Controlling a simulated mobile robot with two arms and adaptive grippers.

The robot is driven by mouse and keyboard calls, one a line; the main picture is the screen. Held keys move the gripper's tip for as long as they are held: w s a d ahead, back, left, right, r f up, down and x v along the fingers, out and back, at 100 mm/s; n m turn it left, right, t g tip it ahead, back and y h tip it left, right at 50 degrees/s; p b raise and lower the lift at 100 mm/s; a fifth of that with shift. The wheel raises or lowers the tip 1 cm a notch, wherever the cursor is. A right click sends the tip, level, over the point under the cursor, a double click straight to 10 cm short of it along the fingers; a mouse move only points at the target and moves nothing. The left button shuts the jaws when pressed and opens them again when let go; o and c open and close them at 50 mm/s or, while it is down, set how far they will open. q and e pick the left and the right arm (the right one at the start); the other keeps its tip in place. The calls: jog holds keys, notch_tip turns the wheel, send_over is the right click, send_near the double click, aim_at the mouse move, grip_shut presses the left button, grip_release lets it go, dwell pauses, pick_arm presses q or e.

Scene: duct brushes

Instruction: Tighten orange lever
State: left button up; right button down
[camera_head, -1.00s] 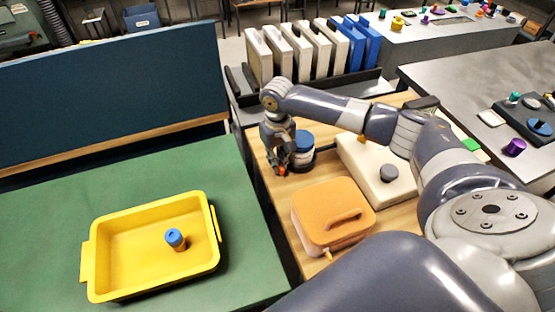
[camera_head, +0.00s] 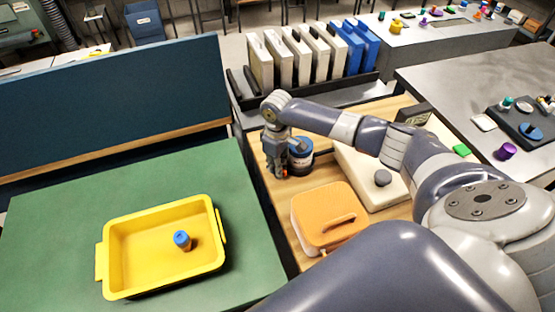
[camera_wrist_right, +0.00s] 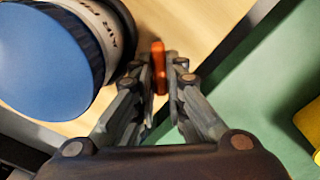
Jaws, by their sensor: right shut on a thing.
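The orange lever (camera_wrist_right: 158,66) is a short bar beside the blue-lidded canister in the right wrist view. My right gripper (camera_wrist_right: 166,68) is shut on it, with one finger on each side. In the head view only a small orange bit of the lever (camera_head: 285,173) shows at the tips of my right gripper (camera_head: 279,173). The canister (camera_head: 300,157) is white with a dark base and stands upright just right of the gripper; its blue lid (camera_wrist_right: 45,52) fills the left of the wrist view. The lever's joint with the canister is not clear. My left gripper is not in view.
An orange case (camera_head: 325,215) and a cream box with a grey knob (camera_head: 382,178) stand close by on the wooden top. A yellow tray (camera_head: 112,262) with a blue-capped bottle (camera_head: 182,240) lies on the green table (camera_head: 60,230). Upright binders (camera_head: 262,62) stand behind.

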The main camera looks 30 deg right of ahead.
jog(key=n+p, duration=0.1)
jog(key=n, duration=0.2)
jog(key=shift+r+n+p, duration=0.1)
jog(key=shift+n+p, duration=0.2)
jog(key=shift+n, duration=0.1)
jog(key=n+p, duration=0.1)
jog(key=n, duration=0.3)
jog(key=shift+s+a+n, duration=0.1)
jog(key=shift+a+n, duration=0.05)
jog(key=shift+n, duration=0.25)
jog(key=c, duration=1.9)
grip_release()
notch_tip(320, 180, up, 12)
jog(key=shift+f, duration=0.1)
